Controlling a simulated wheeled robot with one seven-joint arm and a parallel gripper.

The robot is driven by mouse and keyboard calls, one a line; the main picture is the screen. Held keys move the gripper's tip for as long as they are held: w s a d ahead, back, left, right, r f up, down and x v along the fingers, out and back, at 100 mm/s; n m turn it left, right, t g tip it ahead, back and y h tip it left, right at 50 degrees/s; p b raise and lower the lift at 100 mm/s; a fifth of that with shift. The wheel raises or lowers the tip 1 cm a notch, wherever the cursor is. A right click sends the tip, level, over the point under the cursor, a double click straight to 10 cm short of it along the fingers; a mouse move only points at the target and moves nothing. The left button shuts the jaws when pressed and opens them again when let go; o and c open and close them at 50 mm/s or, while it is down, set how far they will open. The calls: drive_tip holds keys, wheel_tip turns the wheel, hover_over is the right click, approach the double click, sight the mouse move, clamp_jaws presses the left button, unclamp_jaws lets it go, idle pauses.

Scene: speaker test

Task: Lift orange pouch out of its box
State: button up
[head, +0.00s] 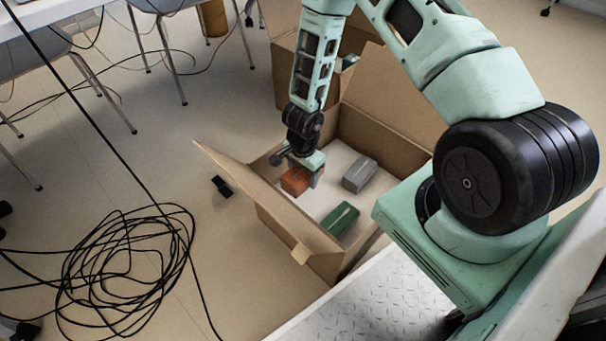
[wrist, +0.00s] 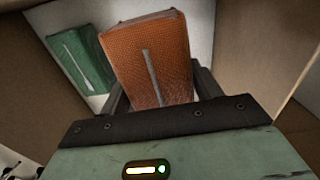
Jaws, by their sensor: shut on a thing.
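The orange pouch (head: 295,181) is in the open cardboard box (head: 330,262) in the head view. My gripper (head: 301,171) reaches down into the box from above and is shut on the pouch. In the wrist view the orange pouch (wrist: 150,62) stands tilted between the two dark fingers (wrist: 160,92), with a pale strip on its face. Its lower end is hidden by my gripper. Whether the pouch touches the box floor cannot be told.
A green pouch (head: 340,219) and a grey pouch (head: 359,174) lie in the same box. Its flaps stand open around it. A second box (head: 287,77) stands behind. Coiled black cable (head: 125,262) lies on the floor at left, with chair legs (head: 172,66) beyond.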

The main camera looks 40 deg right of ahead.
drive_tip(key=shift+r, duration=0.1)
wheel_tip(320, 180, up, 28)
drive_tip(key=p, duration=2.5)
drive_tip(key=shift+p, duration=0.4)
